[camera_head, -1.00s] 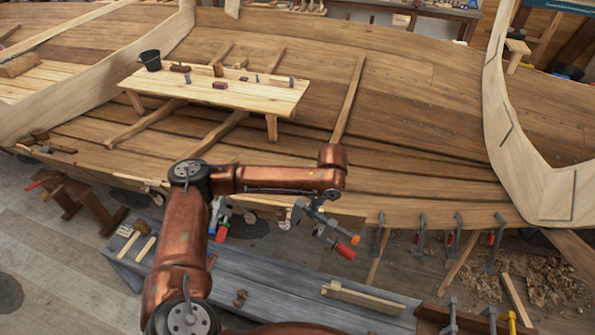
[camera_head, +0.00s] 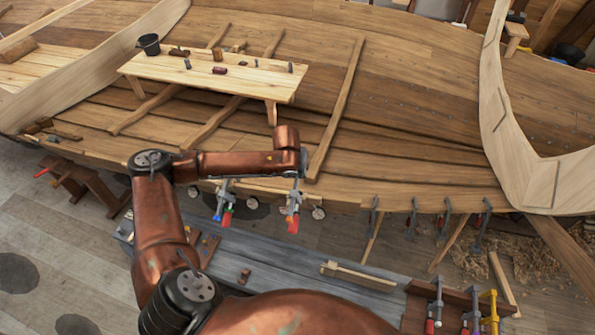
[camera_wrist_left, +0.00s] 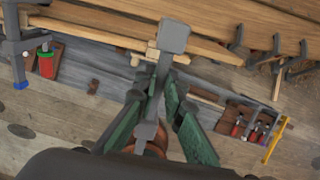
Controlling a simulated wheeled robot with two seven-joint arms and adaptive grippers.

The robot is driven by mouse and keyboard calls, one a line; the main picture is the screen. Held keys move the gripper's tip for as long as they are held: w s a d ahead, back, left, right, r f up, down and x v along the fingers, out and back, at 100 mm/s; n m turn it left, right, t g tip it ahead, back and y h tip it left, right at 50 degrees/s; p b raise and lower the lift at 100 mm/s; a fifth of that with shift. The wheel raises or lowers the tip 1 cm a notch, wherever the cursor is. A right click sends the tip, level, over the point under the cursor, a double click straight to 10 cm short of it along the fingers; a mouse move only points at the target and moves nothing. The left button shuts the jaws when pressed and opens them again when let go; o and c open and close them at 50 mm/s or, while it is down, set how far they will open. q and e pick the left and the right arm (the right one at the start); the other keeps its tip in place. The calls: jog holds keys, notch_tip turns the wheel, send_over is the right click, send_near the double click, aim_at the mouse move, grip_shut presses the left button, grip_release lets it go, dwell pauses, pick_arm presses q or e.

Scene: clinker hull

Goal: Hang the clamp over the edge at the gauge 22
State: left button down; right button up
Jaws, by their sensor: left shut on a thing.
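The clamp (camera_head: 294,208), grey with a red handle, hangs nearly upright below my left gripper (camera_head: 292,183) in the head view. In the left wrist view, the green fingers of my left gripper (camera_wrist_left: 158,118) are shut on the grey clamp bar (camera_wrist_left: 164,72). The clamp is close to the plank edge (camera_head: 340,199); I cannot tell whether it touches. Small pale round discs, perhaps gauges, sit along this edge, one (camera_head: 252,203) left of the clamp and one (camera_head: 318,213) right. Their numbers are unreadable. My right gripper is not in view.
Another clamp (camera_head: 225,204) with green, red and blue parts hangs on the edge to the left. Several clamps (camera_head: 446,218) hang to the right. A grey bench (camera_head: 290,258) runs below, with a clamp rack (camera_head: 450,297) at its right. A plank table (camera_head: 215,78) stands inside the hull.

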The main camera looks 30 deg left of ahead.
pick_arm(q)
jog(key=shift+f, duration=0.95)
notch_tip(320, 180, down, 2)
jog(key=shift+f+b, duration=0.2)
jog(key=shift+b, duration=0.7)
jog(key=b+x, duration=0.8)
jog(key=b, duration=0.2)
jog(key=shift+f, duration=0.2)
jog(key=shift+w+f, duration=0.3)
jog(key=shift+f, duration=0.2)
jog(key=shift+x, duration=1.5)
jog(key=shift+w+f, duration=0.1)
jog(key=shift+f, duration=0.1)
jog(key=shift+f+p, duration=0.1)
jog(key=shift+p, duration=0.3)
